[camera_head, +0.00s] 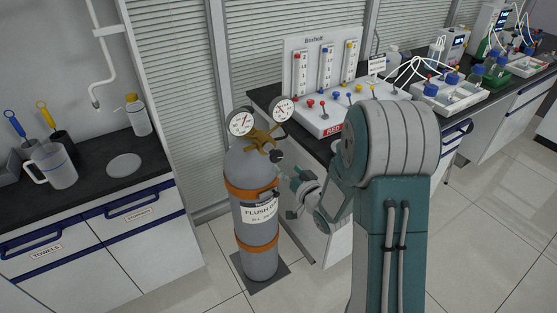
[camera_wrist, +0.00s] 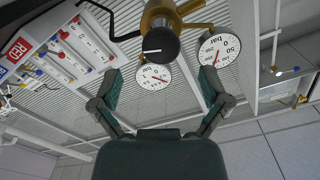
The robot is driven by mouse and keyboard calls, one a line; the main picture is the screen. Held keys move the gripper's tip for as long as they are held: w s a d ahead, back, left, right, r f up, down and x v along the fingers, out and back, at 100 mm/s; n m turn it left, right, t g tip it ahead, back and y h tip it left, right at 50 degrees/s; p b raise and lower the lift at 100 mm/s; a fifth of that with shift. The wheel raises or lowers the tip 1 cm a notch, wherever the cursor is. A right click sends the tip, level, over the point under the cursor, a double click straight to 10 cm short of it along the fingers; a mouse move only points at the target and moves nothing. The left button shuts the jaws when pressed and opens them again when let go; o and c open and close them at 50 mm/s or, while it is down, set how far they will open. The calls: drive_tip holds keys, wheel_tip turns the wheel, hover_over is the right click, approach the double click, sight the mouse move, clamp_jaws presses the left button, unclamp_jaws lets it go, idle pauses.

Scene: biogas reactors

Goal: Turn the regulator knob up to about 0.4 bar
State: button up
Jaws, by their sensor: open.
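The regulator is a brass body (camera_head: 262,140) with two round white gauges, a left one (camera_head: 241,122) and a right one (camera_head: 283,109), on top of a grey gas cylinder (camera_head: 257,220). The regulator knob (camera_wrist: 160,45) is black with a white mark, in the upper middle of the wrist view. The gauges also show there, one below the knob (camera_wrist: 154,77) and one to its right (camera_wrist: 219,50); their needle readings are too small to tell surely. My gripper (camera_wrist: 160,76) is open and empty, its fingers spread on either side below the knob, apart from it.
A flowmeter panel (camera_head: 323,65) stands on the dark bench behind the cylinder, right of it. A left counter (camera_head: 95,165) holds a jug (camera_head: 53,166) and a bottle (camera_head: 138,115). A black tube (camera_wrist: 108,25) runs near the knob. Tiled floor is clear around the cylinder.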

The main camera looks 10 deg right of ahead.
sight(278, 159)
drive_tip(key=v, duration=0.6)
drive_tip(key=w+a+n, duration=0.1)
drive_tip(key=w, duration=0.2)
drive_tip(key=w+a+n, duration=0.1)
drive_tip(key=w+n, duration=0.1)
drive_tip(key=w, duration=0.2)
drive_tip(key=w+a+n, duration=0.1)
drive_tip(key=w+n, duration=0.1)
drive_tip(key=w, duration=0.2)
drive_tip(key=shift+w+a, duration=0.15)
drive_tip(key=shift+a, duration=0.2)
drive_tip(key=c, duration=1.1)
